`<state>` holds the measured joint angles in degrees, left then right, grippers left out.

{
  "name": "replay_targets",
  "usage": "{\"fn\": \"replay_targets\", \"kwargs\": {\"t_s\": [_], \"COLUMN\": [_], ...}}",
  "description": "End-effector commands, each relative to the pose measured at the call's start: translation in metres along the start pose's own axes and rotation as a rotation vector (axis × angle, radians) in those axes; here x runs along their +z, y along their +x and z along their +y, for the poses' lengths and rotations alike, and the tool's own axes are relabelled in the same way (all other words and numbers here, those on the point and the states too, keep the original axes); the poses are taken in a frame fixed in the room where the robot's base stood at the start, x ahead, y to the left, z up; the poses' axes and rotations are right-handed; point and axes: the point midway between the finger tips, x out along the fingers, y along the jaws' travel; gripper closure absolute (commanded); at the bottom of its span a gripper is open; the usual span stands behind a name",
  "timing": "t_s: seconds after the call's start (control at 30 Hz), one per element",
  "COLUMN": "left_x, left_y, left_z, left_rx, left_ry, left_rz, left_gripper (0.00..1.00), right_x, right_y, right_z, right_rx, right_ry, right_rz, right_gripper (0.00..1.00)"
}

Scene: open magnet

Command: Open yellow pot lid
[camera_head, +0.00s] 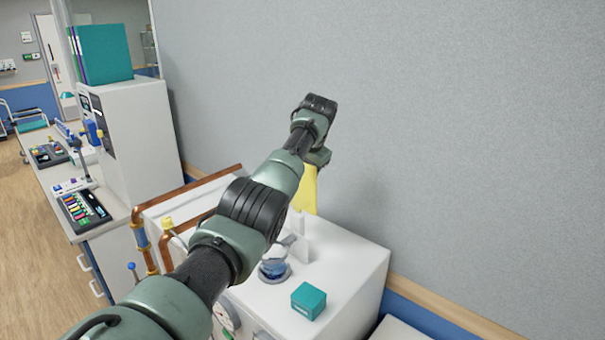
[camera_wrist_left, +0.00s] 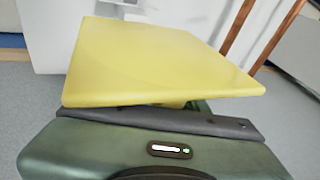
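A flat yellow slab, the yellow pot lid (camera_wrist_left: 160,62), fills the upper middle of the left wrist view, directly in front of my left gripper (camera_wrist_left: 185,122). In the head view part of the yellow lid (camera_head: 304,190) shows below my left gripper (camera_head: 318,157), tilted steeply; my arm covers the rest. The gripper is right at the lid's near edge. Its fingertips are hidden behind the lid, so I cannot tell whether they are closed on it. I cannot make out a pot opening. My right gripper is not in view.
A white machine (camera_head: 355,275) stands below the arm, with a teal box (camera_head: 308,300) and a blue glass vessel (camera_head: 274,266) on top. Copper pipes (camera_head: 145,240) run along its left side. A grey wall (camera_head: 430,120) rises close behind. A bench with instruments is at left.

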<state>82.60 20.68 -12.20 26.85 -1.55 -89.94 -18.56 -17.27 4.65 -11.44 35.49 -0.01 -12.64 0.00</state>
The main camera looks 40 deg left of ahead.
Motion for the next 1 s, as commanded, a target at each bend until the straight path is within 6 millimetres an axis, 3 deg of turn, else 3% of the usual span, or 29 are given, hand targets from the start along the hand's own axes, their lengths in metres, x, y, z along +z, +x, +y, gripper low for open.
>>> {"fn": "replay_targets", "kwargs": {"t_s": [0.27, 0.7, 1.0], "left_x": [-0.002, -0.002, -0.002], "left_y": [-0.007, -0.071, -0.078], "left_z": [-0.002, 0.0, 0.0], "left_rx": [-0.004, -0.002, -0.002], "left_ry": [-0.002, 0.001, 0.001], "left_rz": [0.009, 0.004, 0.002], "left_gripper": [0.56, 0.56, 0.56], "right_x": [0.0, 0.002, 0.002], "right_y": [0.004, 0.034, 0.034], "right_z": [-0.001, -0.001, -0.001], "right_rx": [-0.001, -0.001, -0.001], "right_ry": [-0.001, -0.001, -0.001], "right_rz": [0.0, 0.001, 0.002], "right_gripper": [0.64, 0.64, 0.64]}}
